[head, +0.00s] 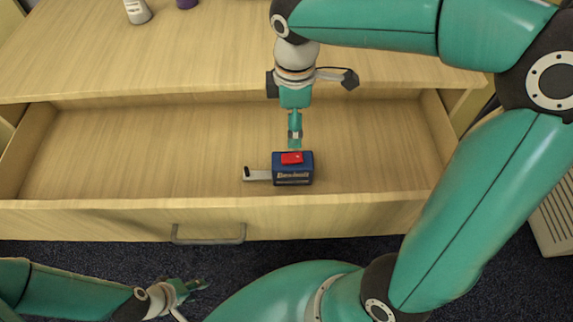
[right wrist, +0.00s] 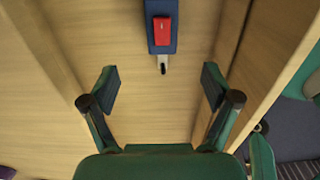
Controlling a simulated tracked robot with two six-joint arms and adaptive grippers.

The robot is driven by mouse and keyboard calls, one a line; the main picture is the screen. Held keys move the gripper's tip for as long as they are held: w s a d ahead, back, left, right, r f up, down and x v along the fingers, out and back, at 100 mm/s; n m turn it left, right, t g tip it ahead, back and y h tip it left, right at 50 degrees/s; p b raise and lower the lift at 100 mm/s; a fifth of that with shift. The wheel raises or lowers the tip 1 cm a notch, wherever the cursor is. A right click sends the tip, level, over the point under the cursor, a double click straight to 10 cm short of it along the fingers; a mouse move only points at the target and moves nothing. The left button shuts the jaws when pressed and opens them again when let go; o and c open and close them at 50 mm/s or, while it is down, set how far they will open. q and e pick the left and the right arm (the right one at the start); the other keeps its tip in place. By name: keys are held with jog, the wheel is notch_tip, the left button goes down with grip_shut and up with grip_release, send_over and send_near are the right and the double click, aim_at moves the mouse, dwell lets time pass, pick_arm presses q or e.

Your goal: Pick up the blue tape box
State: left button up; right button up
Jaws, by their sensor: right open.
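The blue tape box (head: 293,169) lies in the open drawer near its front wall, with a red piece on top and a pale tape end pointing left. In the right wrist view the blue tape box (right wrist: 161,47) is at the top centre, cut off by the picture edge. My right gripper (head: 295,136) points down over the drawer just behind the box. In its wrist view the right gripper (right wrist: 160,88) is open and empty, its fingers either side of the box's line. My left gripper (head: 192,288) is low at the left, outside the drawer; its jaw opening is unclear.
The wooden drawer (head: 130,150) is otherwise empty, with free floor left and right of the box. Its front wall with a metal handle (head: 208,240) is close to the box. The wooden top (head: 170,60) behind carries a white item (head: 137,11) and a purple item (head: 186,3).

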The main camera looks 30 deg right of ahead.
aim_at(292, 155)
notch_tip(292, 155, down, 11)
jog(key=shift+w+d+f+b, duration=0.1)
jog(key=shift+w+f+b, duration=0.1)
jog(key=shift+b, duration=0.15)
jog(key=shift+s+f, duration=0.25)
jog(key=shift+f, duration=1.3)
jog(key=shift+s+f, duration=0.2)
jog(key=shift+f, duration=1.35)
jog(key=c, duration=1.5)
jog(key=shift+c, duration=0.2)
jog(key=shift+r, duration=0.15)
